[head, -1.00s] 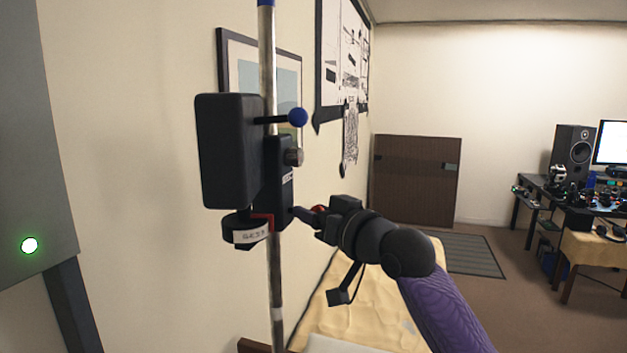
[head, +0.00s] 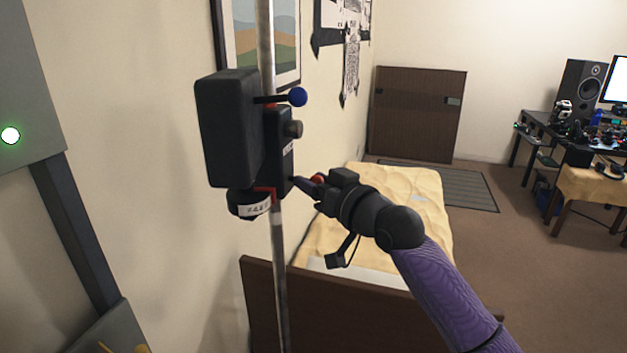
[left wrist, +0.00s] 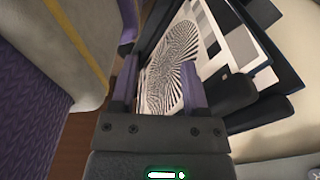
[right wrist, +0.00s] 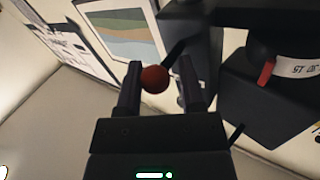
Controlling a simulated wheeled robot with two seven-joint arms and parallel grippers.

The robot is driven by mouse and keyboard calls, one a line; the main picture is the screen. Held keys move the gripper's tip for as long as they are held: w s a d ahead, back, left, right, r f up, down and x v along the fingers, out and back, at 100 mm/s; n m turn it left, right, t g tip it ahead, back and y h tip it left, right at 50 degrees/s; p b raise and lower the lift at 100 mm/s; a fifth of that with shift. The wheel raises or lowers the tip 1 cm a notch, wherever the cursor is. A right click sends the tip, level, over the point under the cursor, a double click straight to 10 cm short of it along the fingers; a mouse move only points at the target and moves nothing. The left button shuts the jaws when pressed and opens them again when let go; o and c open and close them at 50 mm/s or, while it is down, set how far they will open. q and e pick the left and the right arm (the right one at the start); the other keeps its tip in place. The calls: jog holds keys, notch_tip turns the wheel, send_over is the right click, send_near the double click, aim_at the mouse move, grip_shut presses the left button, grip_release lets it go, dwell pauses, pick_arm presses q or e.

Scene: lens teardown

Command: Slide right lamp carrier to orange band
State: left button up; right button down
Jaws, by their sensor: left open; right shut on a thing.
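The lamp carrier (head: 228,130) is a black box on a clamp block around an upright metal pole (head: 265,45). It has a blue ball knob (head: 297,97), a red pointer, and a round lower part with a white label (head: 257,209). My right gripper (head: 308,184) is at the block's right side, shut on the red ball (right wrist: 154,79) of its handle. A pale band (head: 277,216) shows on the pole just below the carrier. I cannot make out an orange band. My left gripper (left wrist: 160,85) is open and empty, seen only in the left wrist view.
A dark wooden board (head: 258,305) stands behind the pole's lower part, at the end of a bed (head: 400,200). A grey panel with a green light (head: 10,135) is at the left. Framed pictures hang on the wall. A desk with a speaker (head: 585,90) is far right.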

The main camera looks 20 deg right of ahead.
jog(key=c, duration=0.7)
grip_release()
jog(key=shift+d, duration=0.15)
jog(key=shift+o, duration=1.3)
jog(key=shift+w+d, duration=0.1)
jog(key=shift+o, duration=0.2)
jog(key=shift+d+f, duration=0.1)
jog(key=shift+d, duration=0.05)
pick_arm(q)
jog(key=shift+w+d, duration=0.15)
jog(key=shift+d, duration=0.1)
jog(key=shift+a, duration=0.1)
